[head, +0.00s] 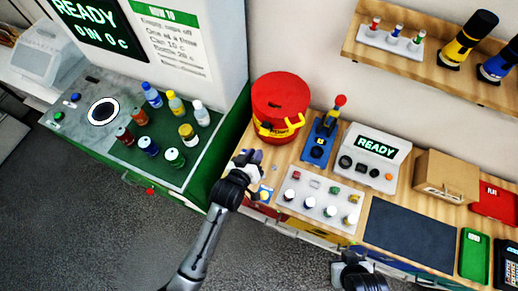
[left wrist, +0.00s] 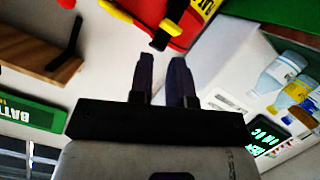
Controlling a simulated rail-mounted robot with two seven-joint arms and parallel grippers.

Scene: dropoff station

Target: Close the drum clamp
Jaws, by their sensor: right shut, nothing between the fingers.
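The red drum (head: 280,92) stands on the wooden counter against the wall. A yellow band and clamp (head: 285,130) with dark parts run around its lower front. My left gripper (head: 248,158) is in front of the drum, to its lower left. In the left wrist view its two fingers (left wrist: 163,62) are apart with nothing between them. The red drum (left wrist: 150,10) is just beyond the fingertips, with a yellow piece with a black end (left wrist: 168,30) close to them. Contact cannot be told. My right gripper (head: 362,275) is shut at the bottom edge, far from the drum.
A blue lever stand (head: 317,148) is right of the drum, beside a grey READY box (head: 375,155) and a button panel (head: 318,200). Several bottles and cans stand on the green counter (head: 133,158) at left. A dark mat (head: 410,232) is bare.

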